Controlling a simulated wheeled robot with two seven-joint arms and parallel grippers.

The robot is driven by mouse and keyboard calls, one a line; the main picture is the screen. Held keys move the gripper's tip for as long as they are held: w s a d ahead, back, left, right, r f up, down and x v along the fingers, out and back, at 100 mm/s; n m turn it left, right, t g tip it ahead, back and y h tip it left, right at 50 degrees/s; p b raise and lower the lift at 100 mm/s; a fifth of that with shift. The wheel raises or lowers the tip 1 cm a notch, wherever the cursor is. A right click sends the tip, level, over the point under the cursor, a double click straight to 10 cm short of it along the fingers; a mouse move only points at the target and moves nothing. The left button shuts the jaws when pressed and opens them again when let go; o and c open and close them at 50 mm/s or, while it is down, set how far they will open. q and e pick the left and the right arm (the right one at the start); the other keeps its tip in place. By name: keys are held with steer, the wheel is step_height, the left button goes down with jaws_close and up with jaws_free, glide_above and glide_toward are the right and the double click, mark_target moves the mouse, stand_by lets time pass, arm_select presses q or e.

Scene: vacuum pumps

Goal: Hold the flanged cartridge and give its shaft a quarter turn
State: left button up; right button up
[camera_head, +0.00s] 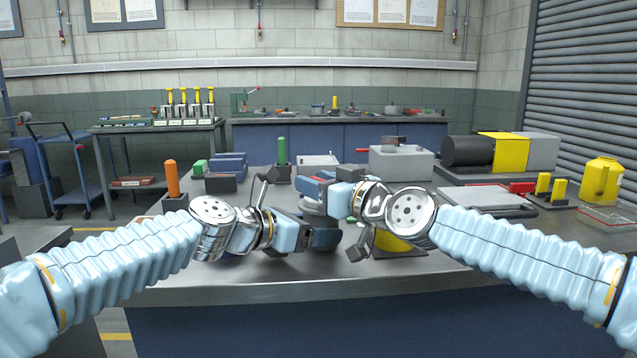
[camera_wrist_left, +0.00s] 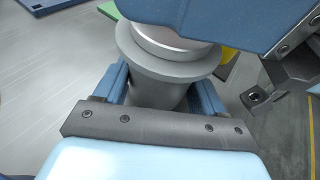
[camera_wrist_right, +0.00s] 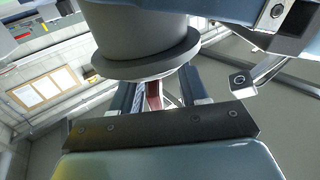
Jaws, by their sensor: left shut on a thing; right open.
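The flanged cartridge (camera_head: 316,207) is a grey cylinder at the middle of the bench, largely covered by my grippers in the head view. My left gripper (camera_head: 326,238) is shut on its body; the left wrist view shows the grey body (camera_wrist_left: 158,92) between the blue fingers, just by the wide flange (camera_wrist_left: 165,62). My right gripper (camera_head: 318,190) is higher, at the cartridge's top. In the right wrist view its fingers (camera_wrist_right: 157,92) are apart beside the flange (camera_wrist_right: 150,66), with a red strip showing between them. I cannot make out the shaft.
A yellow object (camera_head: 397,243) lies under my right wrist. An orange-handled tool (camera_head: 172,180) and a green-handled one (camera_head: 282,152) stand behind on the left. A grey box (camera_head: 400,165) and a yellow can (camera_head: 600,180) stand right. The bench's front strip (camera_head: 300,290) is clear.

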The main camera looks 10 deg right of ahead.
arm_select(q)
steer(key=shift+a, duration=0.1)
steer(key=shift+w, duration=0.1)
arm_select(e)
steer(key=shift+s+d, duration=0.25)
steer(key=shift+d, duration=0.05)
steer(key=shift+s+d+r, duration=0.1)
steer(key=shift+s+d, duration=0.2)
steer(key=shift+s, duration=0.25)
steer(key=shift+s+d, duration=0.45)
steer(key=shift+d, duration=0.1)
arm_select(q)
steer(key=o, duration=0.9)
arm_select(e)
steer(key=v, duration=0.4)
steer(key=shift+s, duration=0.4)
